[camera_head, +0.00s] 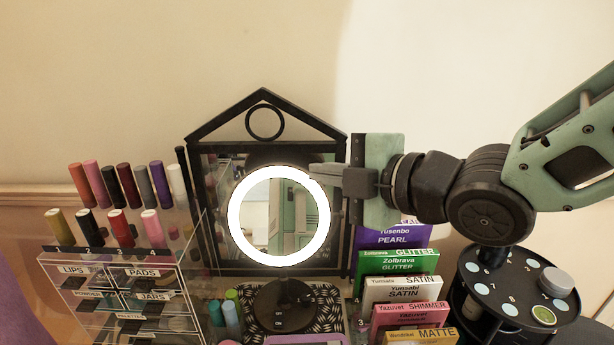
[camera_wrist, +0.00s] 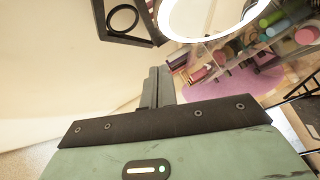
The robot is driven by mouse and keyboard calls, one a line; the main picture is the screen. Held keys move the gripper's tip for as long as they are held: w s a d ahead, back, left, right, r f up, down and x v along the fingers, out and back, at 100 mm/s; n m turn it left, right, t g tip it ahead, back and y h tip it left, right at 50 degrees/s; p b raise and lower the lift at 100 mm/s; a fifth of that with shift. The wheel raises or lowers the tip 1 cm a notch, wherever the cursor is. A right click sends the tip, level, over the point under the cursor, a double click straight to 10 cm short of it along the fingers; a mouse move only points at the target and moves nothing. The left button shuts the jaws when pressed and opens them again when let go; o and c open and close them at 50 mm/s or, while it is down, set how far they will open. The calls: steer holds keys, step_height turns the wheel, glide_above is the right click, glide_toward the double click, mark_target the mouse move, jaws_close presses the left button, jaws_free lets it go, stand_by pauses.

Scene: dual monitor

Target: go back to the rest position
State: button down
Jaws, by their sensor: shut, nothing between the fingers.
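My gripper (camera_head: 328,180) is at the upper right edge of the lit ring mirror (camera_head: 236,215), with my arm coming in from the right. The fingers are shut and empty, and their tips overlap the ring's edge in the head view; I cannot tell whether they touch it. In the wrist view the closed fingers (camera_wrist: 157,88) point up the picture, with the glowing ring (camera_wrist: 190,38) just beyond them. The ring mirror stands on a dark round base (camera_head: 284,308). Part of the ring's right side is close behind the fingertips.
A black house-shaped frame (camera_head: 200,132) stands behind the ring mirror. A clear organizer (camera_head: 125,285) with several lipsticks is at the left. Palette boxes (camera_head: 400,262) stand below my gripper, and a round black carousel (camera_head: 515,290) is below my arm. The wall above is clear.

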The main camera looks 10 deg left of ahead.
steer(key=shift+s+d+r, duration=0.2)
steer(key=shift+s+d, duration=0.15)
steer(key=shift+d, duration=0.25)
steer(key=shift+f, duration=0.1)
steer(key=s+d+f+m+g+h, duration=0.2)
steer(key=s+d+f+m+h, duration=0.3)
steer(key=d+f+m+h, duration=0.5)
steer(key=s+d+f+m+g+h, duration=0.2)
steer(key=s+d+m+g, duration=0.3)
steer(key=s+d+m, duration=0.4)
steer(key=s, duration=0.3)
steer(key=shift+s+d+f+g+h, duration=0.3)
steer(key=shift+d+f, duration=0.1)
